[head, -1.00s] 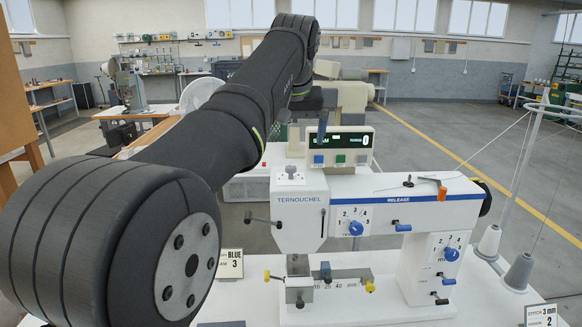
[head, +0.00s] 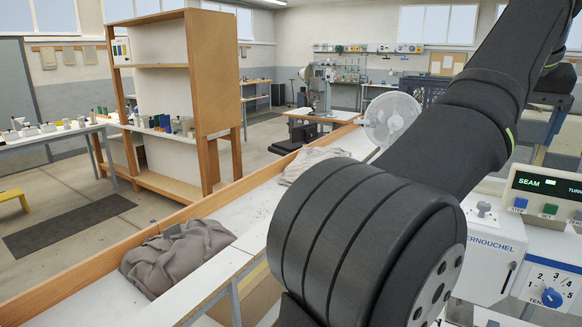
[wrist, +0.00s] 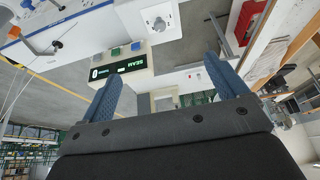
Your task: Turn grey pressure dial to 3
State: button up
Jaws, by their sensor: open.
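A small grey knob on a square white plate (head: 484,210) sits on top of the white machine head (head: 478,255), at the right of the head view. It looks like the grey pressure dial; its setting is too small to read. In the wrist view the same knob and plate (wrist: 160,20) show at the top, beyond the fingertips. My gripper (wrist: 163,67) is open, its two blue fingers apart with nothing between them. The knob is apart from the fingers. My gripper is outside the head view.
A display box (head: 545,195) with a lit SEAM readout and buttons stands beside the knob; it also shows in the wrist view (wrist: 122,70). A blue tension dial (head: 551,297) is on the machine front. Grey cloth (head: 175,255) lies in a wooden-edged trough at left.

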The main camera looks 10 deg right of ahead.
jog(key=c, duration=0.9)
jog(key=s+d+f+m+g+h, duration=0.2)
jog(key=s+d+m+h, duration=0.4)
jog(key=s+d+h, duration=1.1)
jog(key=w+a+f+n+t+y, duration=0.4)
jog(key=a+f+n+t+y, duration=0.1)
jog(key=a+f+t+y, duration=0.3)
jog(key=w+a+f+n+t+y, duration=0.4)
jog(key=a+f+n+t+y, duration=0.25)
jog(key=a+f, duration=0.3)
jog(key=shift+m+t+h, duration=0.35)
jog(key=shift+m+h, duration=0.1)
jog(key=x, duration=1.1)
jog(key=r+x, duration=0.1)
jog(key=x, duration=0.4)
jog(key=shift+w+d, duration=0.1)
jog(key=shift+d, duration=0.05)
